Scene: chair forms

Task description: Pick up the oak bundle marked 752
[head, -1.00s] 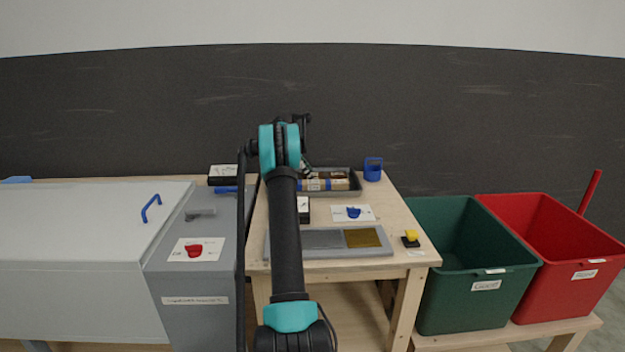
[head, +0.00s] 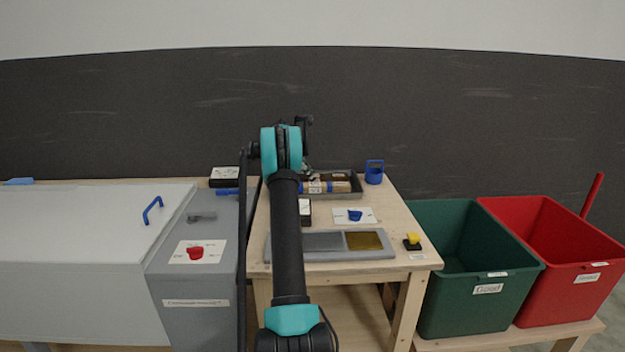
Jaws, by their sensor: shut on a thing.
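A dark grey tray (head: 358,192) stands at the back of the light wooden table. In it lie light brown wooden bundles; the front bundle (head: 338,187) has a blue band and a white label, too small to read. My arm reaches over the table to the tray's left end. My gripper (head: 306,174) is mostly hidden behind my arm's teal joint. It is shut on the left end of a bundle at the tray; which mark that bundle bears cannot be told.
A blue holder (head: 374,173) stands right of the tray. A grey plate with a brass square (head: 364,240), a card with a blue knob (head: 354,215) and a yellow button (head: 413,239) are nearer. Green (head: 470,270) and red (head: 560,260) bins stand right, a grey machine (head: 190,285) left.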

